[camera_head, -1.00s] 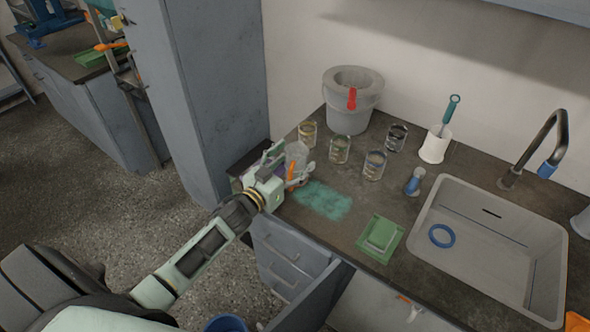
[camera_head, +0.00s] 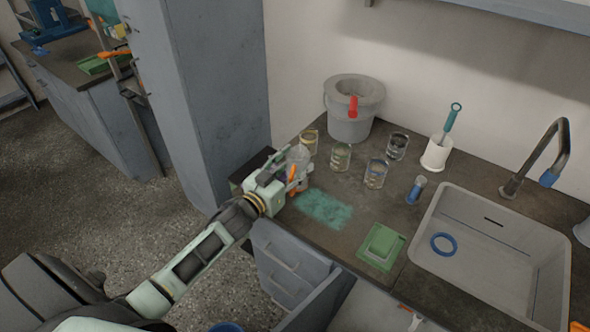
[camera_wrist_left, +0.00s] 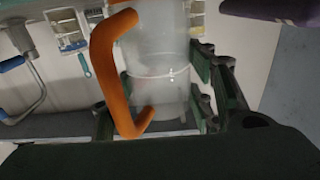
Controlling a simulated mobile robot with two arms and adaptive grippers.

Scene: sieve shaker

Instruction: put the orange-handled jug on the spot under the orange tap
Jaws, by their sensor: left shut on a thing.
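The orange-handled jug (camera_head: 299,155) is a clear, whitish vessel at the left end of the sink counter. In the left wrist view the jug body (camera_wrist_left: 160,65) fills the middle, with its orange handle (camera_wrist_left: 105,70) large in front. My left gripper (camera_head: 293,181) is shut on the jug, with fingers on both sides of the body. I cannot tell whether the jug's base touches the counter. A small orange part (camera_head: 112,53) shows by the tall cabinet at upper left; I cannot tell if it is the orange tap. My right gripper is not in view.
Several glass beakers (camera_head: 341,157) stand close right of the jug. Behind them is a grey bucket (camera_head: 350,126) with a red tap. A teal patch (camera_head: 324,209), green sponge tray (camera_head: 381,247) and sink (camera_head: 462,268) lie rightward. A tall cabinet (camera_head: 205,95) stands left; a drawer (camera_head: 287,263) is below.

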